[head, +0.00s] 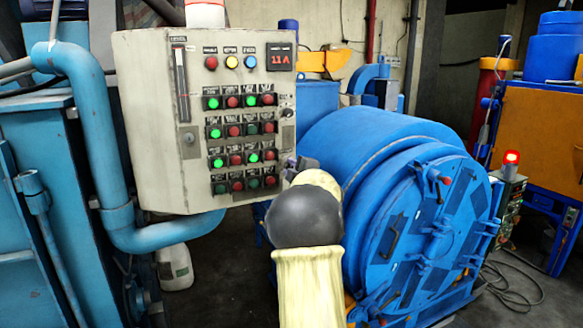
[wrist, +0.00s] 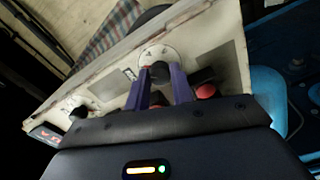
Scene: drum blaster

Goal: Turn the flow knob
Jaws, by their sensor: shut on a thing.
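A black knob (wrist: 160,70) sits on a round white dial on the control panel, in the upper middle of the wrist view. The purple fingers of my gripper (wrist: 161,80) stand on either side of it and are shut on it. Its label cannot be read, so the frames do not confirm that it is the flow knob. In the head view my gripper (head: 297,164) is at the panel's lower right edge, mostly behind my arm, and hides this knob. A second black knob (head: 288,112) is higher on the panel's right edge; it also shows in the wrist view (wrist: 80,112).
The beige panel (head: 150,120) carries rows of lit buttons and a red display (head: 281,57) reading 11 A. A red button (wrist: 206,91) is close beside my right finger. A blue drum machine (head: 365,165) stands right of the panel, and a blue pipe (head: 100,140) runs left.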

